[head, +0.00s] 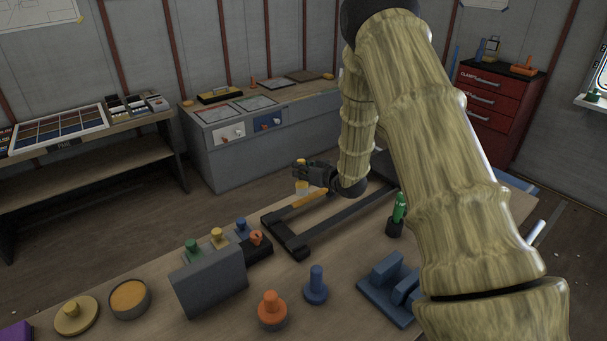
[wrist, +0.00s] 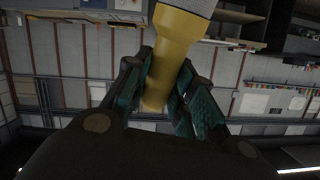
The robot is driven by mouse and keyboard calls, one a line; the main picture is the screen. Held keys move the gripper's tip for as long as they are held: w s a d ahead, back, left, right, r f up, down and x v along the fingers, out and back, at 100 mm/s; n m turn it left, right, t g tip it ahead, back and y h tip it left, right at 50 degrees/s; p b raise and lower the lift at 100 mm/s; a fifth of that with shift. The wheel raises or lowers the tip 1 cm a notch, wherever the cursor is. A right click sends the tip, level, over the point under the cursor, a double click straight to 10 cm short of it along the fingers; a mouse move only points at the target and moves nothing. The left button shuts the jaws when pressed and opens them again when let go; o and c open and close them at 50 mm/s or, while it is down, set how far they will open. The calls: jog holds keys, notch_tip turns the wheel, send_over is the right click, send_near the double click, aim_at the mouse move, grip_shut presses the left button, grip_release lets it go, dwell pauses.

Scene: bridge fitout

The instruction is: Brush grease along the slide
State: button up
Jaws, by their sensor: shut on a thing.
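My gripper (head: 304,172) is shut on a brush with a yellow handle; in the wrist view the handle (wrist: 178,45) sits between the two fingers (wrist: 165,88), with a pale grey textured end at the picture's top edge. In the head view the brush (head: 301,187) points down over the far left part of the slide. The slide (head: 292,243) is a dark grey frame with two long rails on the bench. An orange-yellow strip (head: 311,198) lies along its left rail. Whether the brush tip touches the rail I cannot tell. An open round pot (head: 128,297) of orange-yellow grease stands at the front left.
A round lid with a yellow knob (head: 75,317) lies beside the pot. A grey block (head: 210,282), knobbed pieces in orange (head: 271,308) and blue (head: 316,287), a blue holder (head: 388,287) and a green item in a dark cup (head: 397,214) stand around the slide.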

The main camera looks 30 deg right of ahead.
jog(key=shift+a+r+p, duration=0.1)
jog(key=shift+r+p, duration=1.3)
jog(key=shift+r, duration=1.35)
jog(key=shift+f, duration=0.1)
jog(key=shift+s, duration=0.1)
